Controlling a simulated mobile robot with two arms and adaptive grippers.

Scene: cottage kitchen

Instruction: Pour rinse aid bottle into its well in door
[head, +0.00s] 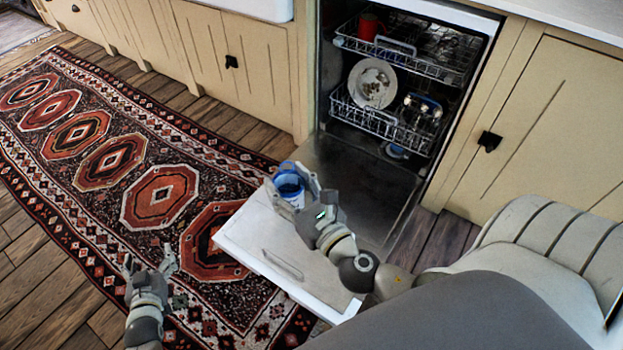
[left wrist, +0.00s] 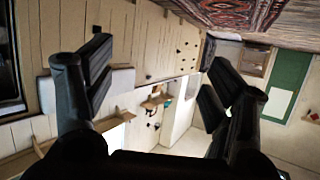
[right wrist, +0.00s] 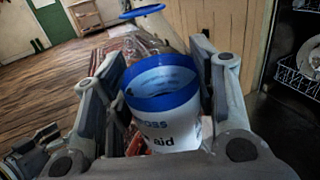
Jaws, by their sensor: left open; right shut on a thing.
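The rinse aid bottle (head: 291,193) is a white container with a blue rim and printed lettering. My right gripper (head: 293,186) is shut around its sides and holds it above the outer left part of the lowered dishwasher door (head: 345,172). In the right wrist view the bottle (right wrist: 170,128) looks close to upright, its open top facing the camera. A blue ring (right wrist: 142,12) on a clear piece shows beyond it; I cannot tell whether it is joined on. The well in the door cannot be made out. My left gripper (head: 150,264) is open and empty above the rug.
The dishwasher's upper rack (head: 405,50) holds a red cup (head: 370,26). The lower rack (head: 385,121) holds a plate (head: 372,83) and other dishes. Closed cabinets (head: 535,120) flank the opening. A patterned rug (head: 110,160) covers the floor at left.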

